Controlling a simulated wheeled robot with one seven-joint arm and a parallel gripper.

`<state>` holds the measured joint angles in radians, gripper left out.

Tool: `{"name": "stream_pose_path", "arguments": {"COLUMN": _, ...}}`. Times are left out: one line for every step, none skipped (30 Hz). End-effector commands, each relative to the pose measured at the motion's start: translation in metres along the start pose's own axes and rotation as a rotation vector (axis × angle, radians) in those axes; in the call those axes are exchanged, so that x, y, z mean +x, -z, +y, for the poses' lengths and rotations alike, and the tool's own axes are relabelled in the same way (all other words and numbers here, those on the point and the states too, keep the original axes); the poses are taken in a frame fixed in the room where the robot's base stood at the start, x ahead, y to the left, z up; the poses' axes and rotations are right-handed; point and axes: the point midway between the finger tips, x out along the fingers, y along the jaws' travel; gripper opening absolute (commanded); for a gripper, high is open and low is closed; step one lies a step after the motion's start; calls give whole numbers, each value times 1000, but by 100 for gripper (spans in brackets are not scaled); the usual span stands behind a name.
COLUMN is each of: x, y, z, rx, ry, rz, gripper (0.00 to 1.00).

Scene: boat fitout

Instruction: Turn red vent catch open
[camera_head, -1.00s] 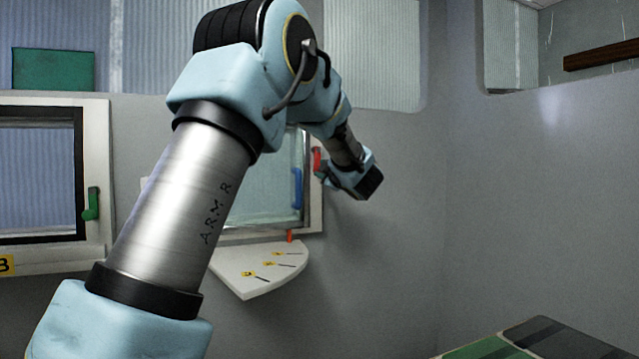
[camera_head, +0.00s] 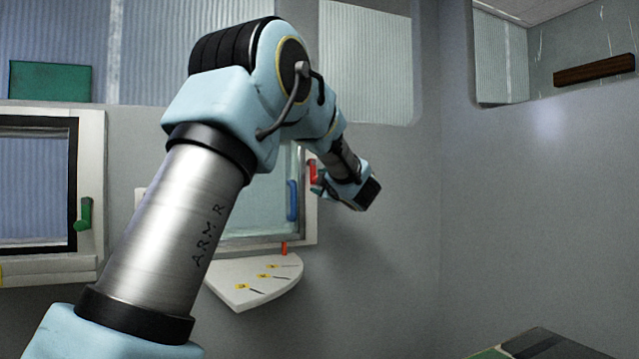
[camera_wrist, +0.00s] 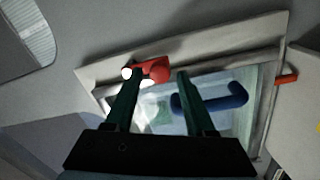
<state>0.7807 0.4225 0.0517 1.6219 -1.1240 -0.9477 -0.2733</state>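The red vent catch (camera_head: 312,171) sits on the right side of the vent window frame (camera_head: 311,222) in the head view, partly hidden by my gripper. In the wrist view the red catch (camera_wrist: 155,68) shows just beyond and between my fingertips, nearer the left one. My gripper (camera_wrist: 157,76) is open, with two dark green fingers spread apart. I cannot tell whether a finger touches the catch. In the head view my gripper (camera_head: 319,185) is at the catch, on its lower right.
A blue handle (camera_head: 292,200) is on the same window, close to my right finger in the wrist view (camera_wrist: 210,101). Below are an orange-red peg (camera_head: 284,248) and a white corner shelf (camera_head: 240,297). A green handle (camera_head: 85,214) is on the left window.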

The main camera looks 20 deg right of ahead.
Motion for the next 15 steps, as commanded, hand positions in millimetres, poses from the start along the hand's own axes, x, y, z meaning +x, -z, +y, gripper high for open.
{"name": "stream_pose_path", "arguments": {"x": 0, "y": 0, "z": 0, "rx": 0, "ry": 0, "rz": 0, "gripper": 61}}
{"name": "stream_pose_path", "arguments": {"x": 0, "y": 0, "z": 0, "rx": 0, "ry": 0, "rz": 0, "gripper": 61}}
{"name": "stream_pose_path", "arguments": {"x": 0, "y": 0, "z": 0, "rx": 0, "ry": 0, "rz": 1, "gripper": 61}}
{"name": "stream_pose_path", "arguments": {"x": 0, "y": 0, "z": 0, "rx": 0, "ry": 0, "rz": 1, "gripper": 61}}
{"name": "stream_pose_path", "arguments": {"x": 0, "y": 0, "z": 0, "rx": 0, "ry": 0, "rz": 1, "gripper": 61}}
{"name": "stream_pose_path", "arguments": {"x": 0, "y": 0, "z": 0, "rx": 0, "ry": 0, "rz": 1, "gripper": 61}}
{"name": "stream_pose_path", "arguments": {"x": 0, "y": 0, "z": 0, "rx": 0, "ry": -1, "rz": 1, "gripper": 61}}
{"name": "stream_pose_path", "arguments": {"x": 0, "y": 0, "z": 0, "rx": 0, "ry": -1, "rz": 1, "gripper": 61}}
{"name": "stream_pose_path", "arguments": {"x": -2, "y": 0, "z": 0, "rx": 0, "ry": -1, "rz": 0, "gripper": 61}}
{"name": "stream_pose_path", "arguments": {"x": -4, "y": 0, "z": 0, "rx": 0, "ry": -1, "rz": 0, "gripper": 61}}
{"name": "stream_pose_path", "arguments": {"x": -6, "y": 0, "z": 0, "rx": -1, "ry": -1, "rz": -1, "gripper": 61}}
{"name": "stream_pose_path", "arguments": {"x": -10, "y": -1, "z": 0, "rx": -1, "ry": -1, "rz": -2, "gripper": 61}}
{"name": "stream_pose_path", "arguments": {"x": -15, "y": -1, "z": 0, "rx": -1, "ry": -1, "rz": -2, "gripper": 61}}
{"name": "stream_pose_path", "arguments": {"x": -20, "y": -1, "z": -1, "rx": -2, "ry": -1, "rz": -2, "gripper": 61}}
{"name": "stream_pose_path", "arguments": {"x": -27, "y": -1, "z": -1, "rx": -2, "ry": -2, "rz": -2, "gripper": 61}}
